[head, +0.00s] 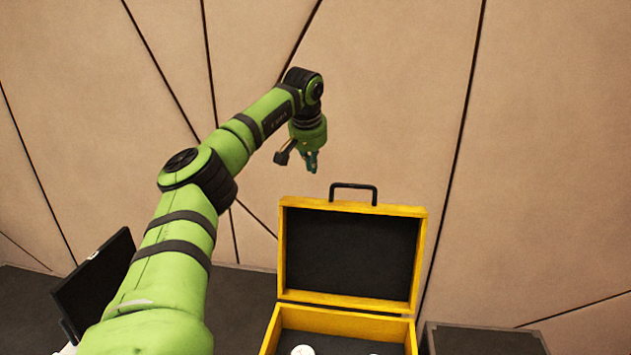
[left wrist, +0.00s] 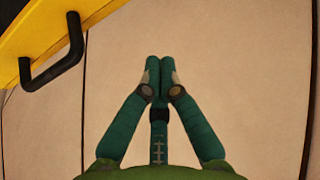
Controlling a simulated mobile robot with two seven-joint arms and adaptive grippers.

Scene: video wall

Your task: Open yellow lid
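A yellow case with a black lining (head: 347,322) stands at the lower right of the head view. Its yellow lid (head: 421,250) is upright and open, with a black handle (head: 354,187) on its top edge. My left gripper (head: 312,170) is above and slightly left of the lid, apart from it. In the left wrist view the left gripper's fingers (left wrist: 160,66) are together with nothing between them. That view also shows the lid's edge (left wrist: 35,25) and the handle at the upper left, away from the fingers. My right gripper is not in view.
White round items (head: 302,350) lie inside the case, cut off by the frame's bottom edge. A dark screen (head: 93,283) stands at the lower left. A dark box (head: 485,340) is to the right of the case. A beige panelled wall (head: 400,90) fills the background.

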